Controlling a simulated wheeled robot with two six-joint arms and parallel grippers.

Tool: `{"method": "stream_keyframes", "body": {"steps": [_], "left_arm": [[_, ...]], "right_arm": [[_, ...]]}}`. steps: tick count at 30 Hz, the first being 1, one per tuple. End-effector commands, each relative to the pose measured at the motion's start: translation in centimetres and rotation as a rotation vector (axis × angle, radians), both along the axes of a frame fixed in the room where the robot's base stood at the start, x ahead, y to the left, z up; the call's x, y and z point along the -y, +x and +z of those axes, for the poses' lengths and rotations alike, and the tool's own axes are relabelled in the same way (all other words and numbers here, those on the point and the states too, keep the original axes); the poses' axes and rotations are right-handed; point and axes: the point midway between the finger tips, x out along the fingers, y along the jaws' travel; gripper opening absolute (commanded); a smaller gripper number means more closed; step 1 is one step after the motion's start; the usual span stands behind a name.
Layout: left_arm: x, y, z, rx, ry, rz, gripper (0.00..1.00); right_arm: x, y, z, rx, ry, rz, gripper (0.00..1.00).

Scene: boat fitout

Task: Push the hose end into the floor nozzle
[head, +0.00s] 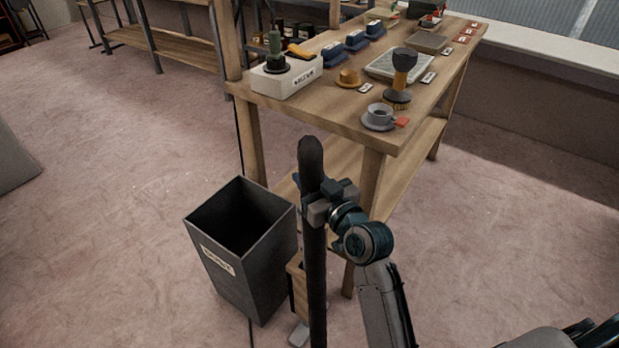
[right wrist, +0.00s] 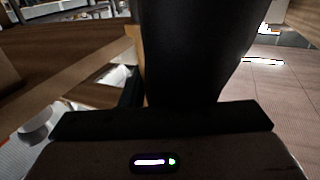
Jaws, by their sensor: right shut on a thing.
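A thick dark hose (head: 313,265) with a rounded top end stands nearly upright in the middle of the head view and runs out of the bottom edge. My right gripper (head: 322,203) is shut around it a little below its top. In the right wrist view the hose (right wrist: 195,50) is a wide black shape filling the middle. The hose's lower end is out of view. I cannot make out the floor nozzle. A small light grey piece (head: 299,334) shows on the floor just left of the hose, but I cannot tell what it is. My left gripper is not in view.
A dark open bin (head: 225,285) with a label stands left of the hose. The floor at the left is clear.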

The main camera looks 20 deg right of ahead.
Motion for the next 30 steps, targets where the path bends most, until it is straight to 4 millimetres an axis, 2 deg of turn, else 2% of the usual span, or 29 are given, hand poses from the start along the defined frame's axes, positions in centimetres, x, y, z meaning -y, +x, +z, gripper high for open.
{"method": "stream_keyframes", "body": {"steps": [17,30], "left_arm": [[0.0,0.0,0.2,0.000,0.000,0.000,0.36],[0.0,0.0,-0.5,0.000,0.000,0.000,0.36]], "right_arm": [[0.0,0.0,0.0,0.001,0.000,0.000,0.01],[0.0,0.0,-1.0,0.001,0.000,0.000,0.01]]}}
